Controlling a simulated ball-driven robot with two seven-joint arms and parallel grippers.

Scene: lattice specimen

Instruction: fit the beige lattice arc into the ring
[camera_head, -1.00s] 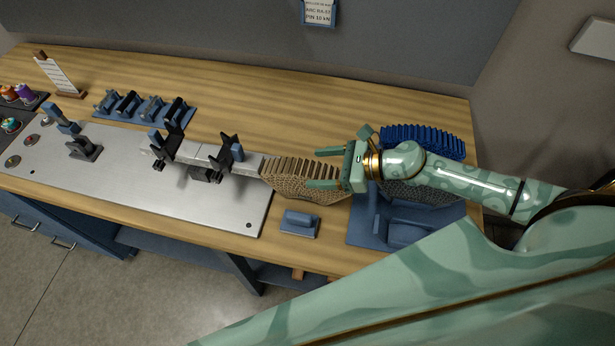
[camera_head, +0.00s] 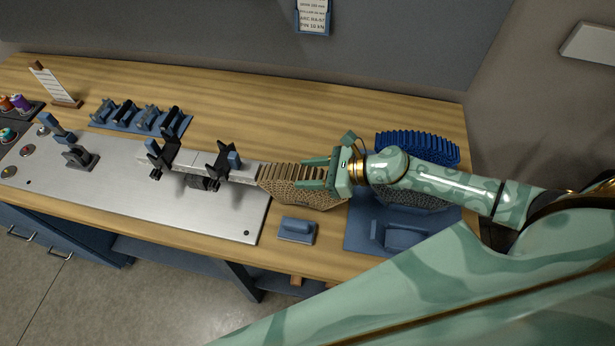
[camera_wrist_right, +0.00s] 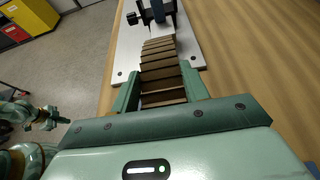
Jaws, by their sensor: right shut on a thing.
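The beige lattice arc (camera_head: 290,190), with a row of slats along its top, stands at the right end of the metal plate. My right gripper (camera_head: 318,172) is shut on its right part, one finger on each side. In the right wrist view the brown slats of the beige arc (camera_wrist_right: 160,75) run away between my fingers (camera_wrist_right: 162,88). A blue toothed lattice body (camera_head: 415,147) with a darker lower part stands at the right, partly behind my arm; its full ring shape is hidden. My left gripper (camera_wrist_right: 35,115) seems to show small at the left edge of the wrist view, its jaws unclear.
The metal plate (camera_head: 120,190) carries a grey bar with black clamps (camera_head: 218,162) close to the arc's left end. A blue block (camera_head: 297,229) lies in front, and a blue tray (camera_head: 365,235) sits at the right. The wood behind the arc is clear.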

